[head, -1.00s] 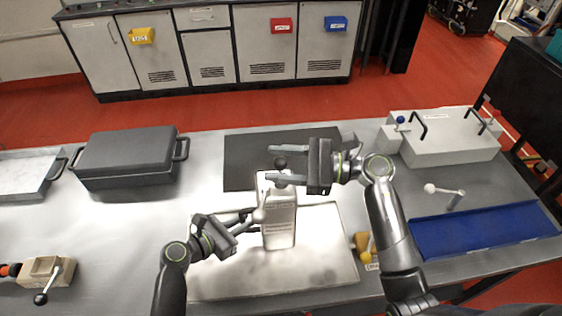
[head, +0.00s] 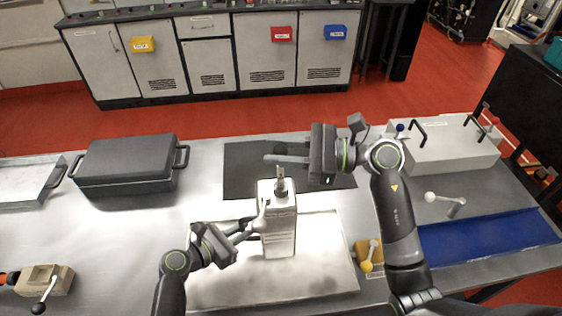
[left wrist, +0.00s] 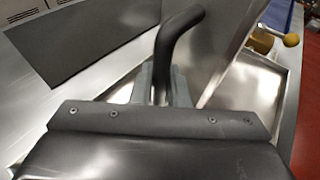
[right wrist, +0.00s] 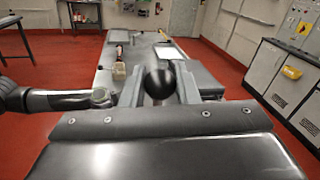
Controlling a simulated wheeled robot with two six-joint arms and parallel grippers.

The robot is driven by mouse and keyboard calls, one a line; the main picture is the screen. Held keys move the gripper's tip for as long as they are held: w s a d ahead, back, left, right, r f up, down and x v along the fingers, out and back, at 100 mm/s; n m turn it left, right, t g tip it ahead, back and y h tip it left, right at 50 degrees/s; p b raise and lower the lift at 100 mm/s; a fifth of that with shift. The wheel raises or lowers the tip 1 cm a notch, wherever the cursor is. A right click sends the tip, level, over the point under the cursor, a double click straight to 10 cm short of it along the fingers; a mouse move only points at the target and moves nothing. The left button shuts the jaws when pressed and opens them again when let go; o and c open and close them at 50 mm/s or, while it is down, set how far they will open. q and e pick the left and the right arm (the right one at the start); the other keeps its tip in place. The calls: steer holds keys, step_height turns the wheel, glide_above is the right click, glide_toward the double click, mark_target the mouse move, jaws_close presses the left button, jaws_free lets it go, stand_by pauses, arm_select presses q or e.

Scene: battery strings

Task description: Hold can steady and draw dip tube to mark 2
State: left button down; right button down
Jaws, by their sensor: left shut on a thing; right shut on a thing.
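A pale, boxy can (head: 279,228) stands upright on a shiny tray (head: 320,270). My left gripper (head: 251,229) is shut on the can's handle (head: 263,211); in the left wrist view the dark, bent handle (left wrist: 176,45) sits between the fingers. A thin dip tube (head: 281,183) rises from the can's top. My right gripper (head: 272,158) is above it, shut on the tube's black knob (right wrist: 159,82), which shows between the fingers in the right wrist view. In the head view the fingers hide the knob. Marks on the tube are too small to read.
A dark mat (head: 242,172) lies behind the can. A yellow-knobbed block (head: 366,252) is close to the tray's right edge. A black case (head: 126,166) stands at the left, a grey box (head: 455,146) and blue tray (head: 480,232) at the right.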

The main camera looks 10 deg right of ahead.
arm_select(q)
steer(key=shift+s+a+f, duration=0.1)
steer(key=shift+s+f, duration=0.05)
steer(key=shift+f, duration=0.3)
arm_select(e)
steer(key=c, duration=1.1)
jaws_free()
steer(key=shift+c, duration=0.2)
steer(key=v, duration=1.2)
steer(key=shift+s, duration=0.1)
arm_select(q)
steer(key=c, duration=1.7)
jaws_free()
steer(key=o, duration=0.4)
steer(key=shift+w+r, duration=0.15)
steer(key=shift+w, duration=0.05)
steer(key=shift+r, duration=0.1)
